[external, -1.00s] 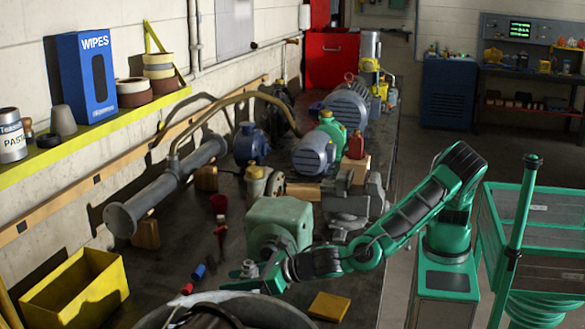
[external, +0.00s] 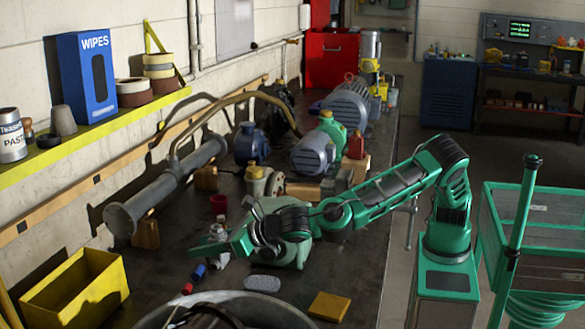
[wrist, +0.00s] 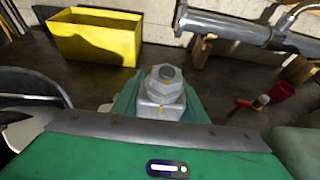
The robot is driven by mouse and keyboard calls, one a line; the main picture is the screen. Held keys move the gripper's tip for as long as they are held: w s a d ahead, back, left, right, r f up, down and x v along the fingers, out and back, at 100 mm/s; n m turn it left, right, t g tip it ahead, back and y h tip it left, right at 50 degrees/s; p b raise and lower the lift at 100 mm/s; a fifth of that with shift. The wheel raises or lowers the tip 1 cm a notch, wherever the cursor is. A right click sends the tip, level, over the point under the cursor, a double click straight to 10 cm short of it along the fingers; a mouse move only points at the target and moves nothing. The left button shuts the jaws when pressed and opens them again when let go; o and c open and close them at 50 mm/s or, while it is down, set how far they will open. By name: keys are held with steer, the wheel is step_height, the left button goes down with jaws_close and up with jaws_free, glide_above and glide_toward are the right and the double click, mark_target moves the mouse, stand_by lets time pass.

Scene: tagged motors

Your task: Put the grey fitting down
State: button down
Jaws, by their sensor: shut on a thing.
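The grey fitting (wrist: 163,92), with a hex top on a blocky body, sits between the green fingers of my gripper (wrist: 157,108) in the wrist view. My gripper is shut on it. In the external view the fitting (external: 217,234) shows as a small pale-grey shape behind the near finger of my gripper (external: 226,246), over the dark bench. Its underside is hidden, so I cannot tell whether it touches the bench.
A yellow bin (external: 75,289) stands at the left. A grey flanged pipe (external: 165,188) lies behind. A red cup (external: 219,204), blue cap (external: 198,272) and grey oval pad (external: 263,283) are near my gripper. A large round tub (external: 235,303) is in front. Bare bench lies left of my gripper.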

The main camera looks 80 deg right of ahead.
steer(key=shift+w+f, duration=0.15)
steer(key=shift+f, duration=2.3)
steer(key=shift+w+f, duration=0.1)
steer(key=shift+f, duration=2.3)
steer(key=shift+f, duration=0.1)
steer(key=c, duration=1.1)
jaws_free()
steer(key=shift+f, duration=0.1)
steer(key=v, duration=1.2)
steer(key=shift+s, duration=0.1)
